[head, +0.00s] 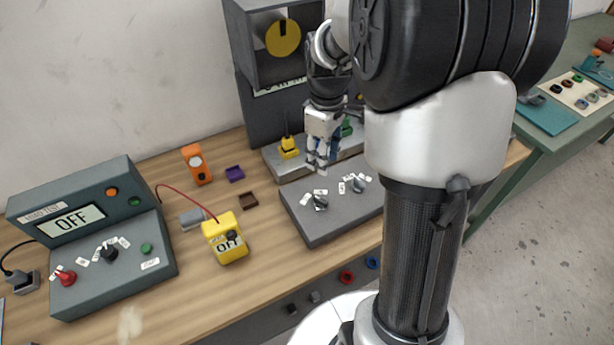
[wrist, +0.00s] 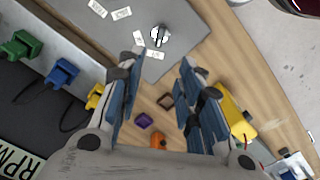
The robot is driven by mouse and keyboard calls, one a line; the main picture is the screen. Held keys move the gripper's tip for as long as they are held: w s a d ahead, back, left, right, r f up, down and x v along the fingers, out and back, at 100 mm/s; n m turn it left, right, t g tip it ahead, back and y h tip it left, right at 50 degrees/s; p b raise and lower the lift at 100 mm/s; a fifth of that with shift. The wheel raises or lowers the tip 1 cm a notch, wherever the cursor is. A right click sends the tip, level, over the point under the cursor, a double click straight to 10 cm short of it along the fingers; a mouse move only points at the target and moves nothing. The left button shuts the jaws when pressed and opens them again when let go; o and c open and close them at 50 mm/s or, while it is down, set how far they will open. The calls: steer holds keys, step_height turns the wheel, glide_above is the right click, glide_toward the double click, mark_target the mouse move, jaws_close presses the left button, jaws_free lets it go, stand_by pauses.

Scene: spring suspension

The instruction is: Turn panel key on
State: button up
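A low grey panel (head: 330,228) lies on the bench with two silver-grey rotary knobs, each beside small white labels. The left knob (head: 320,203) and the right knob (head: 358,186) both stand on its top; the labels are too small to read. I cannot tell for sure which is the panel key. My gripper (head: 318,168) hangs above the panel's back edge in the head view. In the wrist view my gripper (wrist: 158,70) has its fingers apart with nothing between them. One silver knob (wrist: 160,36) shows just beyond the fingertips, apart from them.
A test console (head: 90,240) reading OFF stands at the left with a red knob (head: 66,277). A yellow meter (head: 225,238), orange device (head: 196,164), purple tray (head: 235,173) and brown tray (head: 249,200) lie between. Behind the panel, yellow (wrist: 95,97) and blue (wrist: 62,72) connectors stand on a ledge.

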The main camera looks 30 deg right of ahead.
mark_target(321, 199)
step_height(321, 199, down, 16)
steer(key=b, duration=0.4)
steer(key=shift+f+b, duration=0.15)
steer(key=shift+b, duration=0.15)
steer(key=shift+c, duration=0.3)
jaws_close()
